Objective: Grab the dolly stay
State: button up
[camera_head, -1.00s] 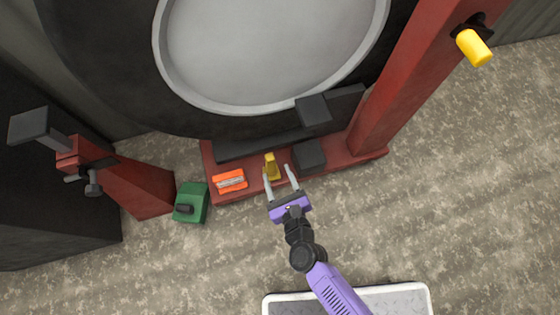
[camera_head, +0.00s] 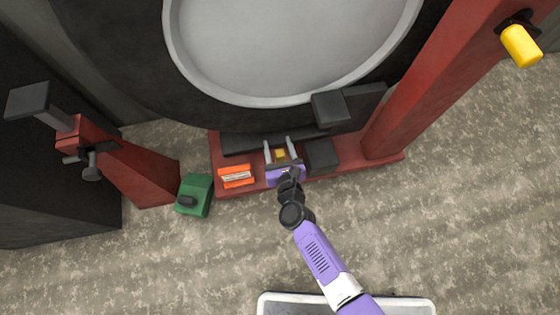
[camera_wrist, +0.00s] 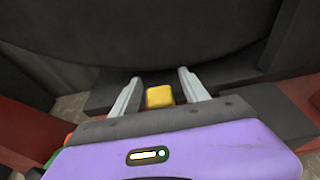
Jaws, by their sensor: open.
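The dolly stay appears to be the small yellow piece (camera_head: 280,155) on the red dolly base (camera_head: 340,172), in front of the large tyre. My gripper (camera_head: 278,143) is open, with one grey finger on each side of the yellow piece.
An orange item (camera_head: 236,176) lies on the base just left of my gripper. A dark block (camera_head: 321,156) stands close on the right. A green box (camera_head: 194,195) is on the floor at left. The large wheel (camera_head: 290,50) rises behind. A yellow handle (camera_head: 521,45) is on the red post.

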grip_shut()
jog(key=shift+r, duration=0.15)
dwell(1.3)
